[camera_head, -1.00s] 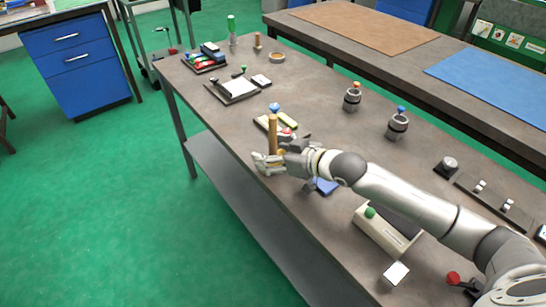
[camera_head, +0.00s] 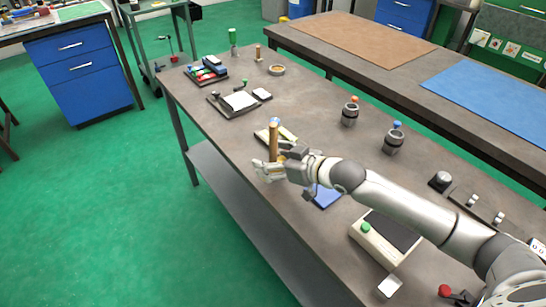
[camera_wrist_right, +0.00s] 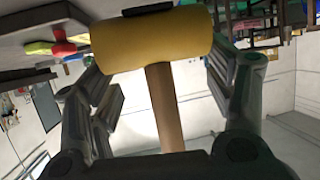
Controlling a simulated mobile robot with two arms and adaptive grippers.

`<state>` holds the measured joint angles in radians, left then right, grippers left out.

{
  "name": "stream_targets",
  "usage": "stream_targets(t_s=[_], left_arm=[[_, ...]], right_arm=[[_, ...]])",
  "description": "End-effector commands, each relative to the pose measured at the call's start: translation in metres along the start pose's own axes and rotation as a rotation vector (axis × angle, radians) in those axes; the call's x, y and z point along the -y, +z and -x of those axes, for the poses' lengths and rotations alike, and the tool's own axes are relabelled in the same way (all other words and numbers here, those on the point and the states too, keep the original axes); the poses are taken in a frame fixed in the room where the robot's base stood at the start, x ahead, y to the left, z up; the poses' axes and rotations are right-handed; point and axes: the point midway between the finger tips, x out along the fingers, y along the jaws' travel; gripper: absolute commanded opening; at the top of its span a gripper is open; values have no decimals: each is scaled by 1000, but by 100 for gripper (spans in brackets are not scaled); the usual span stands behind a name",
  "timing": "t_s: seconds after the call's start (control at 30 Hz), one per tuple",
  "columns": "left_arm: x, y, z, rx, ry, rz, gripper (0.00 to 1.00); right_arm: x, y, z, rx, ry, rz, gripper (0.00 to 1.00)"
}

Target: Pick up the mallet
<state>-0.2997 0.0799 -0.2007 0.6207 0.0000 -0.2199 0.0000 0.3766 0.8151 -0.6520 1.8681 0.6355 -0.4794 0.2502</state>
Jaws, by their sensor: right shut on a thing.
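The mallet (camera_head: 273,142) shows in the head view as a tan-brown upright piece at my right gripper (camera_head: 272,172), over the near left edge of the grey workbench (camera_head: 215,130). In the right wrist view the mallet's yellow head (camera_wrist_right: 150,40) lies across the upper middle, and its brown handle (camera_wrist_right: 163,100) runs down toward the palm. My right gripper's fingers (camera_wrist_right: 165,95) stand on both sides of the handle. The gripper is shut on the mallet; the exact contact is hard to see. My left gripper is not in view.
Behind the mallet lies a light tray (camera_head: 284,131). A blue flat thing (camera_head: 325,198) lies under my right wrist. Two grey holders, one orange-topped (camera_head: 350,115) and one blue-topped (camera_head: 393,142), stand farther back. A box with a green button (camera_head: 375,246) stands at the front.

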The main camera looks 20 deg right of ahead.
Motion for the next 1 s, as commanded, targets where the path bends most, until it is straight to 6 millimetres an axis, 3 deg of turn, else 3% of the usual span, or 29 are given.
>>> stream_targets(t_s=[0.03,0.47,0.7,1.0], left_arm=[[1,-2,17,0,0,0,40],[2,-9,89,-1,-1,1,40],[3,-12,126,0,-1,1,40],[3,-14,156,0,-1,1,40]], right_arm=[[3,-12,11,-2,-2,0,41],[21,-46,67,-3,-2,0,41],[38,-46,107,-1,-3,-3,41],[53,-46,142,-3,-2,-2,41]])
